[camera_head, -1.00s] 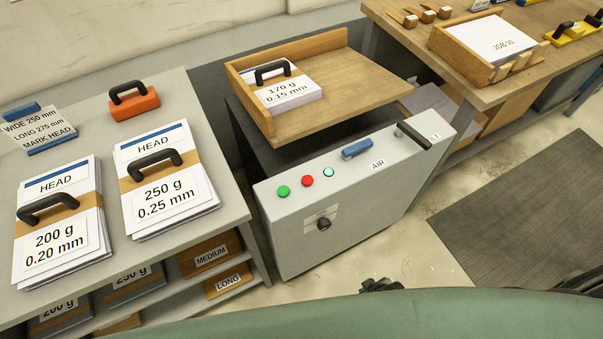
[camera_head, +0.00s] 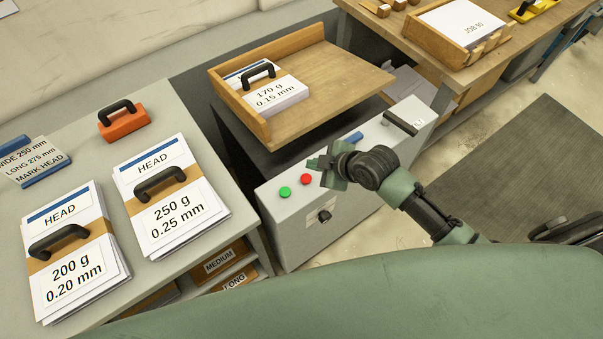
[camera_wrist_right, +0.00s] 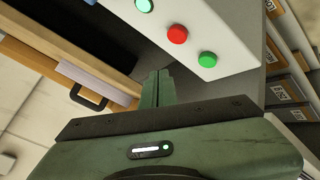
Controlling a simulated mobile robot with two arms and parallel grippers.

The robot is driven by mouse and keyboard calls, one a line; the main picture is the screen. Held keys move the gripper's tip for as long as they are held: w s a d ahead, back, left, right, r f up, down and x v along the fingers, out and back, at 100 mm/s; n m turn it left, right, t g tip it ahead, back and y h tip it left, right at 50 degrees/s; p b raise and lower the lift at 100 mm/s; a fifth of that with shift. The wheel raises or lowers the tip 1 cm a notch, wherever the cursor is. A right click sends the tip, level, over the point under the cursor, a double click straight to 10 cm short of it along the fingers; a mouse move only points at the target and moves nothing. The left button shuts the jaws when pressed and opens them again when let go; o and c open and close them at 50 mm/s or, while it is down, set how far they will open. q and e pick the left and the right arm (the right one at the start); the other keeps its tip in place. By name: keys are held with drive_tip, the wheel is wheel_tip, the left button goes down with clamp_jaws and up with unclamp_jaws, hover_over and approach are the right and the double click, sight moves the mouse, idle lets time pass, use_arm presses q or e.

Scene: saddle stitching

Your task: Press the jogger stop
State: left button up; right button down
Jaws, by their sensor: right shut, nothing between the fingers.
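The grey control box (camera_head: 345,205) carries a green button (camera_head: 285,191) and a red button (camera_head: 306,179) on its top panel. My right gripper (camera_head: 325,168) is shut and empty, just right of the red button and above the panel. It hides the lit third button in the head view. In the right wrist view the shut fingers (camera_wrist_right: 158,78) point toward the panel, apart from the red button (camera_wrist_right: 177,34). The green button (camera_wrist_right: 207,59) and the lit pale-green button (camera_wrist_right: 144,5) show there too. My left gripper is out of view.
A wooden jogger tray (camera_head: 335,80) with a 170 g paper stack (camera_head: 275,97) stands behind the box. A grey table (camera_head: 90,155) at left holds paper stacks with black handles and an orange block (camera_head: 123,122). A wooden bench (camera_head: 400,40) stands at back right.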

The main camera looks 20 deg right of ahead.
drive_tip(key=r, duration=0.1)
drive_tip(key=w+r+n, duration=0.1)
drive_tip(key=a+r, duration=0.1)
drive_tip(key=shift+w+n+y, duration=0.2)
drive_tip(key=shift+n+y, duration=0.1)
drive_tip(key=shift+d+f, duration=0.1)
drive_tip(key=shift+f, duration=0.05)
drive_tip(key=b, duration=0.7)
hover_over(309, 180)
wheel_tip(309, 180, down, 7)
drive_tip(key=shift+f, duration=0.85)
drive_tip(key=shift+f+b, duration=0.15)
drive_tip(key=shift+b, duration=0.15)
idle(0.6)
drive_tip(key=shift+f, duration=0.3)
